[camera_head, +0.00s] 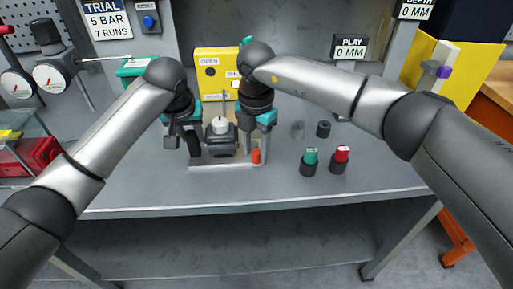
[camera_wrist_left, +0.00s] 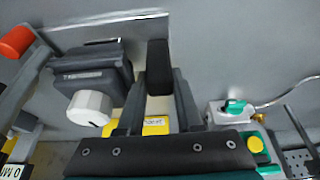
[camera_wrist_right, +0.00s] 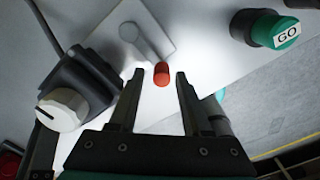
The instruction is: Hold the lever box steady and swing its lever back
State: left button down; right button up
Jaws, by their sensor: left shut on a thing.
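The lever box (camera_head: 221,140) is a dark grey block with a white round knob on a pale base plate (camera_head: 205,166). It also shows in the left wrist view (camera_wrist_left: 92,66). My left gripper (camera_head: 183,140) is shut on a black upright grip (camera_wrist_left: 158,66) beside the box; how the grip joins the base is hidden. The lever is a grey arm (camera_wrist_right: 143,40) with an orange-red end (camera_wrist_right: 161,73), at the box's right front corner in the head view (camera_head: 256,156). My right gripper (camera_wrist_right: 160,78) is open above the lever, its fingers either side of the orange-red end; contact is unclear.
A yellow panel marked OPEN (camera_head: 210,68) stands behind the box. A green button (camera_head: 311,156) and a red button (camera_head: 342,154) stand to the right, with small dark cylinders (camera_head: 323,129) behind. Gauges (camera_head: 48,76) are at left. The front bench strip is clear.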

aim_at(256, 151)
pick_arm(q)
jog(key=shift+s+f, duration=0.2)
jog(key=shift+f, duration=0.15)
pick_arm(e)
jog(key=shift+o, duration=0.4)
jog(key=shift+d, duration=0.1)
jog(key=shift+r, duration=0.1)
jog(key=shift+r, duration=0.3)
notch_tip(256, 151, up, 11)
jog(key=shift+r, duration=0.15)
pick_arm(q)
jog(key=c, duration=0.9)
grip_release()
jog(key=o, duration=0.4)
jog(key=shift+w+r, duration=0.15)
jog(key=shift+r, duration=0.1)
